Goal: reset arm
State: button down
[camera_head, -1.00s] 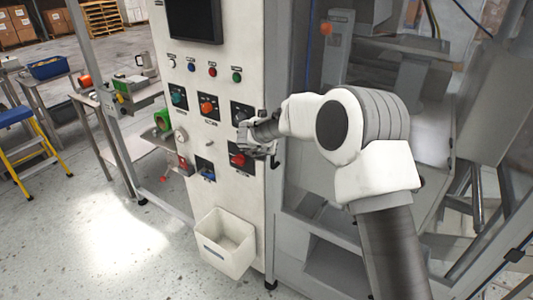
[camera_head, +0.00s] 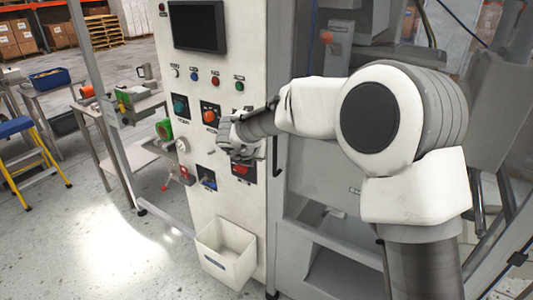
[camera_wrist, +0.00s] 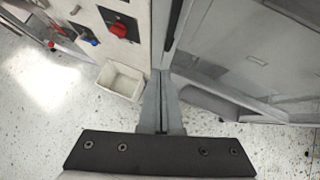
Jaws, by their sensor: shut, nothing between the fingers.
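My gripper (camera_head: 232,136) is in front of the white control panel (camera_head: 188,75), near its right edge, between the upper and lower rows of rotary switches. In the wrist view my gripper (camera_wrist: 161,130) has its two grey fingers together and empty. A red rotary switch (camera_wrist: 119,30) shows up and left of the fingers there. The same red switch (camera_head: 241,170) is partly hidden below my gripper in the head view. Whether my gripper touches the panel cannot be told.
A white bin (camera_head: 226,251) hangs low on the panel. A dark screen (camera_head: 197,26) is at its top. A grey machine frame (camera_head: 310,215) stands right of the panel. Side tables and a yellow stepladder (camera_head: 36,163) are at left. The floor at lower left is clear.

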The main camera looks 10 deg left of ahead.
jog(key=d+r+n+t+y, duration=0.3)
jog(key=r+n, duration=0.5)
jog(key=r, duration=0.4)
jog(key=s+d+r+n+y, duration=0.3)
jog(key=s+d+r+n, duration=0.35)
jog(key=n, duration=0.55)
jog(key=s+d+f+n+g+h, duration=0.2)
jog(key=s+d+f+n, duration=0.3)
jog(key=s, duration=0.9)
jog(key=s+d+f+n+g+h+b, duration=0.1)
jog(key=s+d+f+n+g+h, duration=0.2)
jog(key=s+d+n, duration=0.8)
jog(key=s+d+f+g, duration=0.1)
jog(key=s+d+f, duration=0.1)
jog(key=s+d, duration=0.1)
jog(key=shift+d+f+h, duration=0.25)
jog(key=shift+d+h, duration=0.05)
jog(key=shift+d, duration=0.55)
